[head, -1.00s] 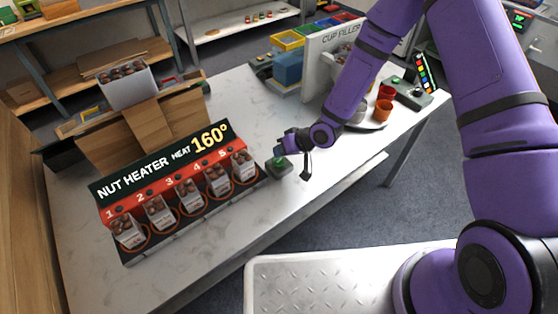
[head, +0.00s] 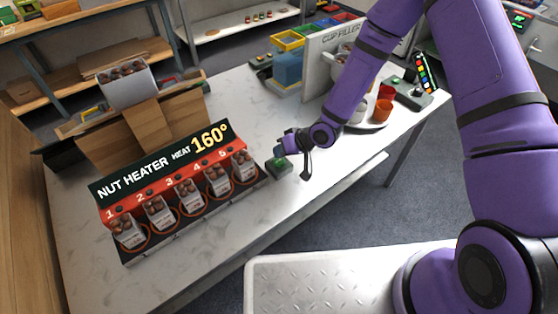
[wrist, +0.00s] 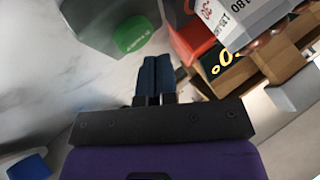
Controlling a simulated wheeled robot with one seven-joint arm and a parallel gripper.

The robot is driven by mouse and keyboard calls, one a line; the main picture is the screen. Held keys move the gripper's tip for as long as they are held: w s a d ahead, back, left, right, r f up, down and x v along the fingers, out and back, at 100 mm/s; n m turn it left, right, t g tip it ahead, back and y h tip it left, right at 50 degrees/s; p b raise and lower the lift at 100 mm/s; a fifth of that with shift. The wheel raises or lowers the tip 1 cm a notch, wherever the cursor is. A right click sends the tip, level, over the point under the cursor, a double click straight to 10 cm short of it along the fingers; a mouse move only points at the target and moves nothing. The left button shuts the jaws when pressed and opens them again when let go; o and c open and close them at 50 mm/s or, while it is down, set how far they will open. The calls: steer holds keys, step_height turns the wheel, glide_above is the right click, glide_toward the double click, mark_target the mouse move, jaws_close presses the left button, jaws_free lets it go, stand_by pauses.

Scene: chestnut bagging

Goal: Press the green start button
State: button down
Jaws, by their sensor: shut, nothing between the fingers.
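The green start button (head: 282,161) sits on a small grey box (head: 279,172) at the right end of the nut heater (head: 180,190). In the wrist view the green button (wrist: 134,34) stands on its grey box (wrist: 98,22), just ahead of and left of the fingertips. My gripper (head: 279,149) is above the button in the head view, with its fingers close together. In the wrist view my gripper (wrist: 156,60) shows two blue fingers shut with nothing between them. A gap shows between fingertips and button in that view.
The nut heater's bins hold bags of chestnuts beside the button. A cup filler (head: 330,62) and a tray with orange cups (head: 382,110) stand farther right on the white table (head: 240,110). Clear tabletop lies behind the button box.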

mark_target(280, 160)
steer(key=shift+f, duration=0.15)
stand_by(0.5)
steer(key=shift+f, duration=0.3)
steer(key=shift+f, duration=0.35)
stand_by(0.7)
steer(key=shift+r, duration=0.8)
steer(key=shift+r, duration=2.5)
